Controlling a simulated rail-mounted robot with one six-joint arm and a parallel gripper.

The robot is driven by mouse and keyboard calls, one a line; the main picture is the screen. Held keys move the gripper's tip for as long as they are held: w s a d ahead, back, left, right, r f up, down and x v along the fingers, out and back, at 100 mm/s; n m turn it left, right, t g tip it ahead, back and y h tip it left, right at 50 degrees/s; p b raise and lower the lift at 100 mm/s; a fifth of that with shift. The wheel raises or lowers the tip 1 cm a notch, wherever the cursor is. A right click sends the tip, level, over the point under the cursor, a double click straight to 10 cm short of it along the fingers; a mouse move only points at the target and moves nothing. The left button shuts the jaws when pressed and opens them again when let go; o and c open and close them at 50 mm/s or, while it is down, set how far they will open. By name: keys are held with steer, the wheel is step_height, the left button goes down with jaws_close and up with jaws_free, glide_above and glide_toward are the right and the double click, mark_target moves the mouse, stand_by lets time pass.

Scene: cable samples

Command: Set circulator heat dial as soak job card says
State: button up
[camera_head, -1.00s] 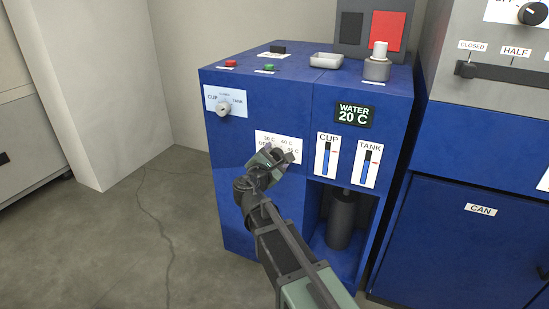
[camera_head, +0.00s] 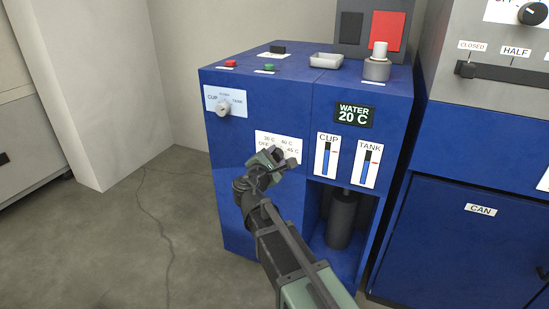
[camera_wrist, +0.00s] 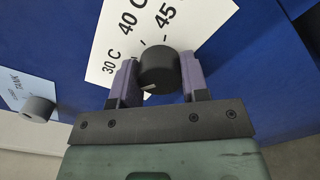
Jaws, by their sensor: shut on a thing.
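The black heat dial (camera_wrist: 158,66) sits on a white label plate (camera_wrist: 150,30) reading 30 C, 40 C and 45 C in the wrist view. The plate also shows on the blue circulator's front (camera_head: 292,138), with OFF at its left. My gripper (camera_head: 277,160) is shut on the dial, with one purple finger on each side of it. A pale pointer mark shows on the dial's lower left edge, on the side toward my gripper. My left finger may hide part of the plate there. The job card is not recognisable in these views.
A CUP/TANK selector knob (camera_head: 223,108) is at the front's upper left. The water display (camera_head: 354,114) reads 20 C. CUP and TANK level gauges (camera_head: 367,163) are right of the dial. Red and green buttons (camera_head: 269,68) and a tray (camera_head: 326,60) are on top.

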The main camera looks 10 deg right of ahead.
steer(key=m, duration=0.7)
stand_by(0.6)
steer(key=o, duration=0.9)
steer(key=v, duration=1.1)
